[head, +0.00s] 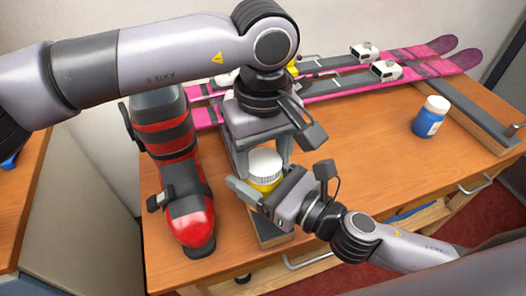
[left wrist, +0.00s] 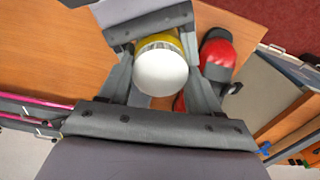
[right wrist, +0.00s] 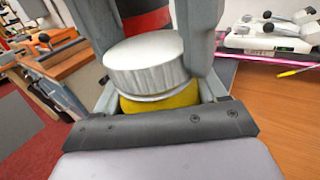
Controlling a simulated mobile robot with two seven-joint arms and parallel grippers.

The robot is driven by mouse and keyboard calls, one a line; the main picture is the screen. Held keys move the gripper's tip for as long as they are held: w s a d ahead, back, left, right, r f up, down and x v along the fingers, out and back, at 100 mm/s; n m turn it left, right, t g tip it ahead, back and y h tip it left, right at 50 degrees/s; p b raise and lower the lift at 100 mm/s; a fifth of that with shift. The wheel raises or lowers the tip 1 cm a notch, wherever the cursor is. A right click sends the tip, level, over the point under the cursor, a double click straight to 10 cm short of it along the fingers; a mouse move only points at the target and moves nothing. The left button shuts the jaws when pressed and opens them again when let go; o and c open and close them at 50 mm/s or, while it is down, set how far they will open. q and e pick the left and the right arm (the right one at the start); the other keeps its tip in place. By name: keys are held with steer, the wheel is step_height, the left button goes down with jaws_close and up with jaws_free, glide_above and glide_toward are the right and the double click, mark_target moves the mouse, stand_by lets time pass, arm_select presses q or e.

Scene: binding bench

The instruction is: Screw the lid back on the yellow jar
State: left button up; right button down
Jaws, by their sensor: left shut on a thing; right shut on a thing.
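The yellow jar (head: 265,184) is upright over the bench with its white ribbed lid (head: 265,162) on top. My left gripper (head: 264,158) reaches down from above, shut on the lid, with a finger on either side; the lid fills the space between its fingers in the left wrist view (left wrist: 160,72). My right gripper (head: 268,186) is shut around the jar's body from the front right. In the right wrist view the lid (right wrist: 147,62) sits level above the yellow jar body (right wrist: 160,101). I cannot tell how tightly it is threaded. The jar's base is hidden.
A red and black ski boot (head: 185,190) stands just left of the jar. Pink skis (head: 335,84) with white bindings lie across the back. The wooden bench (head: 370,150) is clear between jar and bottle.

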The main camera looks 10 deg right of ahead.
arm_select(q)
steer(key=m, duration=0.7)
steer(key=o, duration=1.2)
steer(key=shift+o, duration=0.2)
step_height(320, 180, up, 12)
